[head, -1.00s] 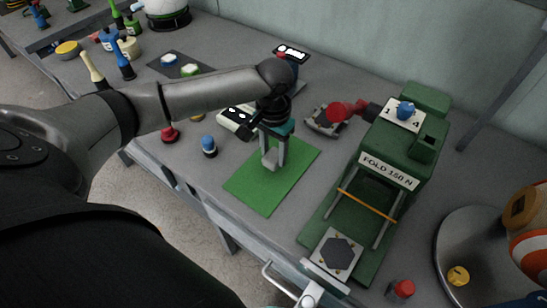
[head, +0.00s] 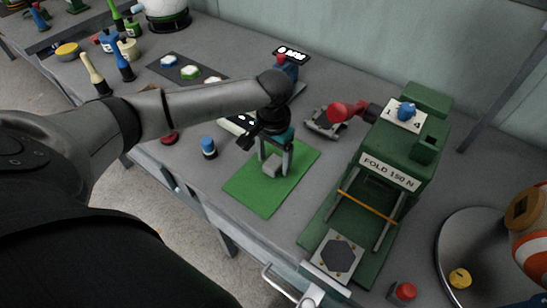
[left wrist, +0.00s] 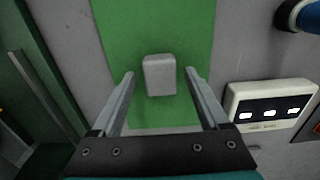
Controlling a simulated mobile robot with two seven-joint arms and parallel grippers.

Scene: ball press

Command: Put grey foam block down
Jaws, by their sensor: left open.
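The grey foam block (head: 272,163) rests on the green mat (head: 262,198) on the table. It also shows in the left wrist view (left wrist: 159,75) as a small rounded grey block on the green surface. My left gripper (head: 273,168) is above the mat with its fingers pointing down around the block. In the left wrist view the left gripper (left wrist: 159,80) is open, with clear gaps between each finger and the block. My right gripper is not in view.
A green press (head: 390,170) labelled FOLD 150 N stands right of the mat. A white display box (left wrist: 268,105) lies beside the mat. The mat's near part is clear.

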